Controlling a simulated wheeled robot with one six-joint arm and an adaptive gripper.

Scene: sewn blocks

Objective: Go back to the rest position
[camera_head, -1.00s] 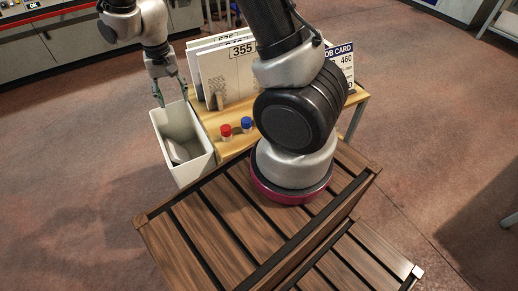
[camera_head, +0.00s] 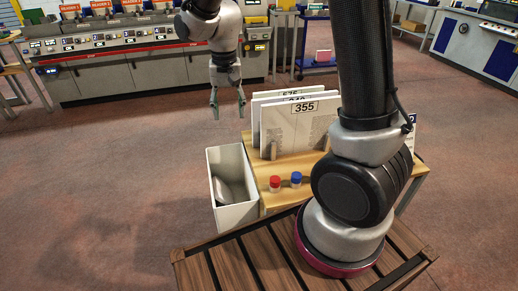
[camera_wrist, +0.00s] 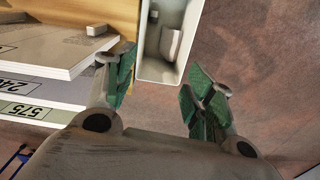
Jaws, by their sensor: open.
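My gripper (camera_head: 228,104) hangs fingers down in the head view, behind and above the white bin, left of the numbered boards. Its two fingers are apart with nothing between them. The wrist view shows the same open gripper (camera_wrist: 163,95) with green finger pads, and the bin beyond the fingertips. My arm's base covers part of the table's right side.
The white bin (camera_head: 239,212) holds a pale object. A machine console (camera_head: 110,75) stands behind. The floor at left is clear.

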